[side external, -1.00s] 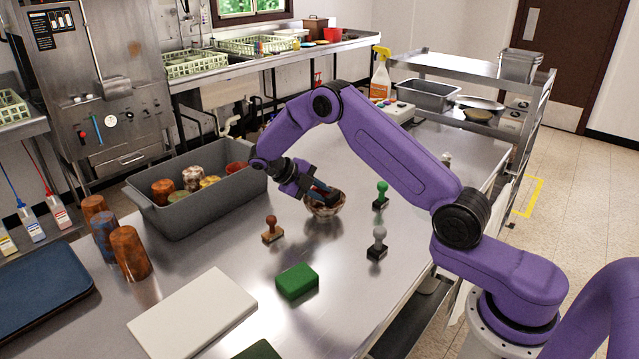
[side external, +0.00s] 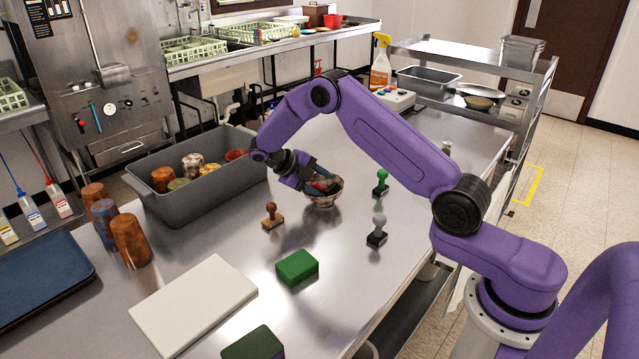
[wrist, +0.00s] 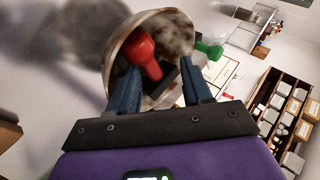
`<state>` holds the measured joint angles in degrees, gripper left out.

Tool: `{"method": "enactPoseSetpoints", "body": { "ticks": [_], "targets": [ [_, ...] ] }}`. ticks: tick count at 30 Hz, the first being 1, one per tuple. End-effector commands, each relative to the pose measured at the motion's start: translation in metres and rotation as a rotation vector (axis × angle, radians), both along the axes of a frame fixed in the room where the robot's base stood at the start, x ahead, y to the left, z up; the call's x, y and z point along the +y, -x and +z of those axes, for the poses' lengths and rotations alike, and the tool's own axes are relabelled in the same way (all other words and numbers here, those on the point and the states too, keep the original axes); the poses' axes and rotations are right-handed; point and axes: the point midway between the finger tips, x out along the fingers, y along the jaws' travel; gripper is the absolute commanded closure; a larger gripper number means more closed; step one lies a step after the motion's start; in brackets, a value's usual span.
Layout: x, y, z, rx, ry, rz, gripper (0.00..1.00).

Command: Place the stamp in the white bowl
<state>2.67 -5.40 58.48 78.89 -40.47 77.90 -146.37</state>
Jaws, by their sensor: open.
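A bowl (side external: 324,199) with mottled brown and whitish sides stands on the steel table, beside the grey bin. A red stamp with a dark base (wrist: 145,55) lies tilted inside the bowl in the wrist view. My gripper (side external: 321,180) reaches into the bowl's mouth from the left. Its blue fingers (wrist: 124,92) are spread, one on each side of the stamp, and the red handle shows between them. In the side view the fingers hide most of the stamp.
Stamps with brown (side external: 272,215), grey (side external: 377,232) and green (side external: 381,183) handles stand around the bowl. A grey bin (side external: 190,207) with cups is at left. A green sponge (side external: 297,267) and white board (side external: 194,303) lie in front. Several stained cups (side external: 131,241) stand left.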

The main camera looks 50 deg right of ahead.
Motion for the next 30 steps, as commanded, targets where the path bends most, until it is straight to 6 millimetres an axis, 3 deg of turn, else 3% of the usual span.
{"method": "enactPoseSetpoints", "body": {
  "ticks": [11, 24, 30],
  "targets": [
    [0.000, 0.000, 0.004, -0.002, -0.001, 0.000, 0.50],
    [0.000, -0.001, 0.058, -0.004, 0.000, 0.001, 0.50],
    [0.000, 0.000, 0.070, -0.001, 0.000, 0.001, 0.50]
  ]
}}
